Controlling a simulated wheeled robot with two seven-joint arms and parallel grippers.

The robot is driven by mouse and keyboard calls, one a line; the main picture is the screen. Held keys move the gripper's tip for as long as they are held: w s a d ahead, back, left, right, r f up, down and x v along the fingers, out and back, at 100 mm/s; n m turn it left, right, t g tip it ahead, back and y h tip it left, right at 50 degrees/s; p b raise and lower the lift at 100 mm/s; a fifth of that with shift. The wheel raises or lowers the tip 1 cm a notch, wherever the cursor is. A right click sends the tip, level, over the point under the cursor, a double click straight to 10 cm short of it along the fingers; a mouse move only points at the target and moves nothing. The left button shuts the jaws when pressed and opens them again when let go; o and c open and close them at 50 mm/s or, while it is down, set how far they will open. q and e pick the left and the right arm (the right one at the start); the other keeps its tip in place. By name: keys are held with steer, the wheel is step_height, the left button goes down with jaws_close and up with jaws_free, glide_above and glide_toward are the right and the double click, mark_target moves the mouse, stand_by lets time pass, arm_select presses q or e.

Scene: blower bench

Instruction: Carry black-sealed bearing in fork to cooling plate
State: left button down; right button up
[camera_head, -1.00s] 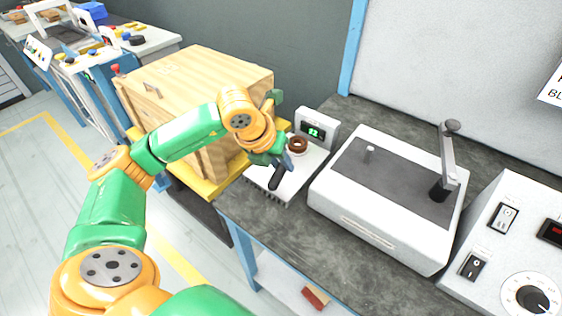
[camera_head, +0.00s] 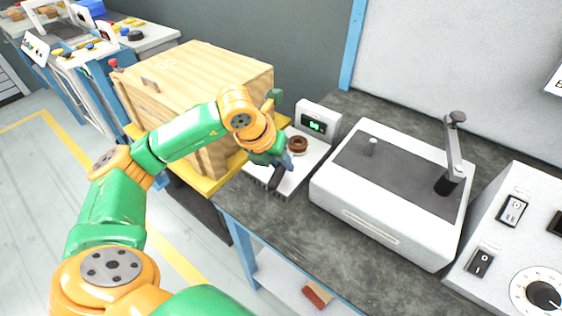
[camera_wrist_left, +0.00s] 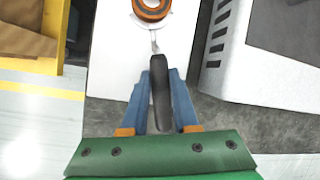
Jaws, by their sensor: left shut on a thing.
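My left gripper (camera_head: 281,163) is shut on the black handle (camera_wrist_left: 162,108) of the fork, which lies between the blue fingers in the wrist view. A thin metal stem runs from the handle to the bearing (camera_head: 297,145). The bearing is a brown-orange ring with a dark band; in the wrist view (camera_wrist_left: 152,8) its top is cut off. It is over the white cooling plate (camera_head: 316,152), which has a green-lit display at the back and fins at its front. I cannot tell whether the bearing touches the plate. My right gripper is not in view.
A wooden crate (camera_head: 195,85) stands on a yellow stand left of the plate. A white machine with a grey top and lever (camera_head: 390,175) stands close on the right. A switch panel (camera_head: 515,250) is at far right. Bare dark bench (camera_head: 270,215) lies in front.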

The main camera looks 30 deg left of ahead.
arm_select(q)
steer(key=shift+f, duration=0.1)
steer(key=c, duration=0.6)
jaws_free()
